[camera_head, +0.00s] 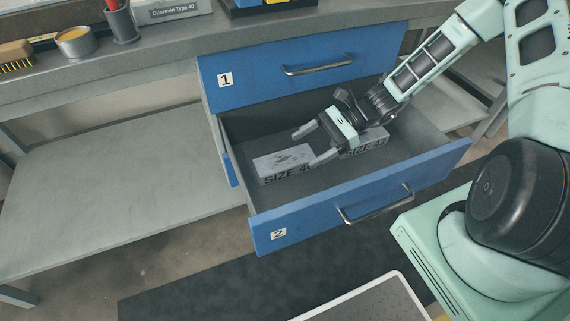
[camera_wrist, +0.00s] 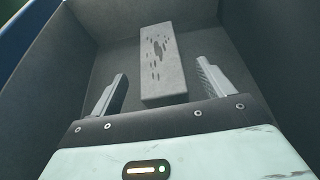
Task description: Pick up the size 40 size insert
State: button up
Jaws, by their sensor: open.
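A grey block marked "SIZE 4" with its last digit partly covered by a finger (camera_head: 283,163) lies in the left part of the open drawer 2. A second grey block marked "SIZE 4" (camera_head: 372,143), last digit unclear, lies to the right, partly behind my gripper. My gripper (camera_head: 312,145) is open and empty, reaching into the drawer from the right, its fingers pointing left towards the left block. In the wrist view, one block with dark marks on top (camera_wrist: 163,50) lies ahead, between the lines of my two open fingers (camera_wrist: 162,70).
The open drawer 2 (camera_head: 350,200) has walls close around my gripper. The closed drawer 1 (camera_head: 260,75) is above it. The bench top (camera_head: 200,45) holds a brush (camera_head: 15,55), a tin (camera_head: 76,42) and a cup with tools (camera_head: 122,25).

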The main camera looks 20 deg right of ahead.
aim_at(290, 157)
jog(key=b+x, duration=0.1)
jog(key=x, duration=0.4)
jog(key=shift+r, duration=0.1)
jog(key=c, duration=1.7)
jog(key=shift+r, duration=0.15)
